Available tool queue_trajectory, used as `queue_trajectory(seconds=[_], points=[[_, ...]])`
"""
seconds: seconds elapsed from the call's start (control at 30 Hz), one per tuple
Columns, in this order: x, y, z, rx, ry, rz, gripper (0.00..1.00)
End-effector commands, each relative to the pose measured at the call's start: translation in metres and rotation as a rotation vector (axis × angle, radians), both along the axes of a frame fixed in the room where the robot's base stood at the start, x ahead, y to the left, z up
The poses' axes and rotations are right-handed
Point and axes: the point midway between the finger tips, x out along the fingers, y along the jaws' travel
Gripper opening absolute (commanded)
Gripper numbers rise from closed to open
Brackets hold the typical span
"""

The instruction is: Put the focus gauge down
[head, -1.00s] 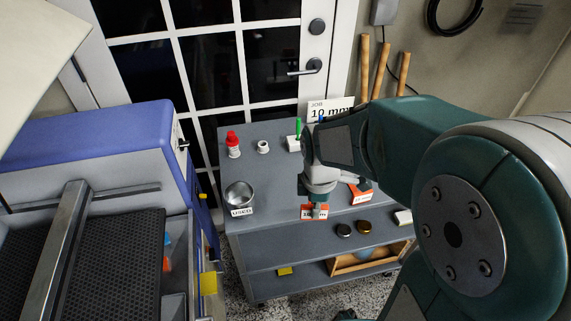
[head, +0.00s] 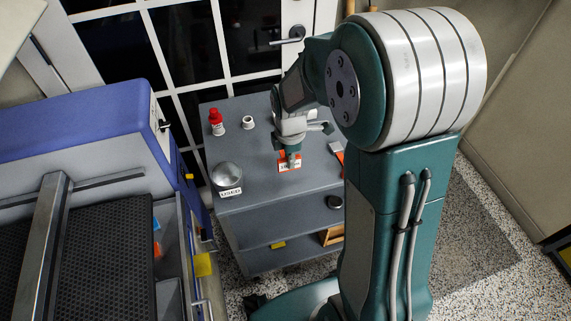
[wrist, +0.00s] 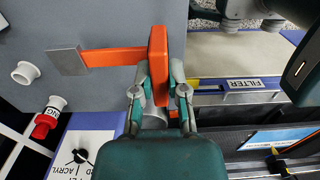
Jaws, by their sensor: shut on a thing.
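The focus gauge (head: 285,166) is a small orange block with a white label. My gripper (head: 293,155) points down over the grey cart top and is shut on it. In the wrist view the gauge (wrist: 158,48) stands edge-on between my two fingertips (wrist: 160,88). Its underside is hidden, so I cannot tell whether it touches the cart top or hangs just above it.
The grey cart top (head: 245,130) carries a red-capped bottle (head: 216,123), a white ring-shaped part (head: 248,122) and a metal cup labelled USED (head: 226,174). An orange-handled flat tool (wrist: 112,57) lies beside the gauge. Bare surface lies between cup and gauge.

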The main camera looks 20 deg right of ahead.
Motion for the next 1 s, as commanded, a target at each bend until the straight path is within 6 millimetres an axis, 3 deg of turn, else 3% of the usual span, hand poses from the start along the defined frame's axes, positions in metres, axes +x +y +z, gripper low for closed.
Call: queue_trajectory(seconds=[0.2,0.4,0.6,0.93,0.97,1.0], points=[[0.024,0.001,-0.029,0.0,0.001,0.0,0.0],[0.033,0.001,-0.039,0.0,0.0,0.0,0.0],[0.033,0.001,-0.068,0.0,0.002,0.0,0.0],[0.033,0.001,-0.071,0.0,-0.001,0.0,0.0],[0.033,0.001,-0.071,0.0,-0.001,0.0,0.32],[0.033,0.001,-0.071,0.0,-0.001,0.0,0.5]])
